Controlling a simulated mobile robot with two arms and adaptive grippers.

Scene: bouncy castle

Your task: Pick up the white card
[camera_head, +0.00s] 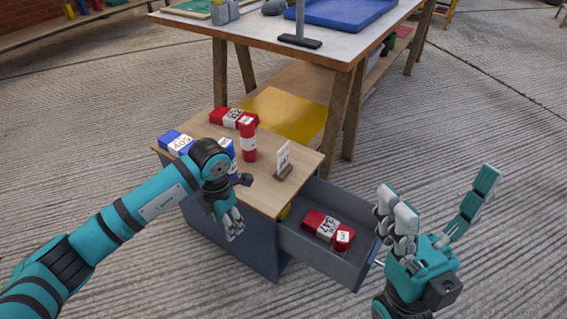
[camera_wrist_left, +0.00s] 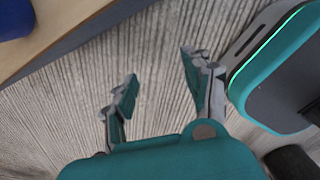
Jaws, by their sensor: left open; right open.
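The white card (camera_head: 284,155) stands upright in a small brown holder (camera_head: 283,172) on the wooden top of the low cabinet (camera_head: 262,194), near its right edge. My left gripper (camera_head: 234,224) hangs in front of the cabinet, left of and nearer than the card, and holds nothing. In the left wrist view its open fingers (camera_wrist_left: 160,90) point over bare floor, and the card is not in that view. My right gripper (camera_head: 440,215) is raised to the right of the open drawer, open and empty, well apart from the card.
The open drawer (camera_head: 340,262) holds red boxes (camera_head: 322,226) and juts out to the right. A big workbench (camera_head: 345,45) stands behind. The floor at right is clear.

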